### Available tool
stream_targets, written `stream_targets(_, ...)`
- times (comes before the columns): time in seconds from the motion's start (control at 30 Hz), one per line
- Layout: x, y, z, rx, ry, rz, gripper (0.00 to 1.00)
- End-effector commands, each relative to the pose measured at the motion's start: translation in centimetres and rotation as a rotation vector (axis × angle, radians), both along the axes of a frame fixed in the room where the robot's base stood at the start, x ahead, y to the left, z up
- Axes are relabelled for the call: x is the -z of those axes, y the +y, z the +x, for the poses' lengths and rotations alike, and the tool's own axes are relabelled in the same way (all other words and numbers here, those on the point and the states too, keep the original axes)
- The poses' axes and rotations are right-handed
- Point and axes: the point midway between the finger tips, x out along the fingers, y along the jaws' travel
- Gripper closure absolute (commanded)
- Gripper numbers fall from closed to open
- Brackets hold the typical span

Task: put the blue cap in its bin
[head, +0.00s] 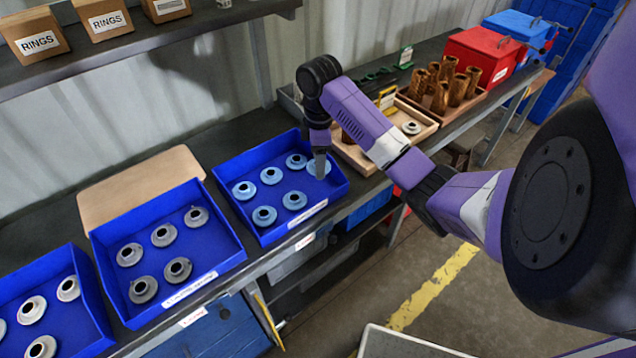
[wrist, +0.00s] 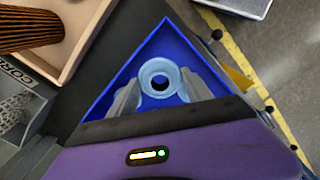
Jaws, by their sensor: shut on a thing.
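The blue cap (head: 311,168) is a pale-blue ring with a dark centre hole. My gripper (head: 319,160) is shut on it at the right end of the right-hand blue bin (head: 268,238), which holds several similar pale-blue caps (head: 271,175). In the wrist view the cap (wrist: 160,66) sits between the two fingers, in front of a corner of the blue bin (wrist: 168,38). Whether the cap touches the bin floor, I cannot tell.
Blue bins with grey caps (head: 163,235) and pale caps (head: 32,310) stand to the left. A wooden tray (head: 352,155) with a small ring part lies just right of the bin. Bronze cylinders (head: 440,97) and a red box (head: 483,55) are farther right.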

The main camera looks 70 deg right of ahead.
Motion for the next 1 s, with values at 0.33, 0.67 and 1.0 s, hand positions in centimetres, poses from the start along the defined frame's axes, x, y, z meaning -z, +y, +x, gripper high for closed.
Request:
stream_targets(0.33,3.5,0.0,-0.1,0.000,0.002,0.000,0.86)
stream_targets(0.67,6.6,-0.1,0.0,-0.001,0.000,-0.001,0.86)
stream_targets(1.0,7.0,0.0,0.0,-0.001,0.000,0.000,0.86)
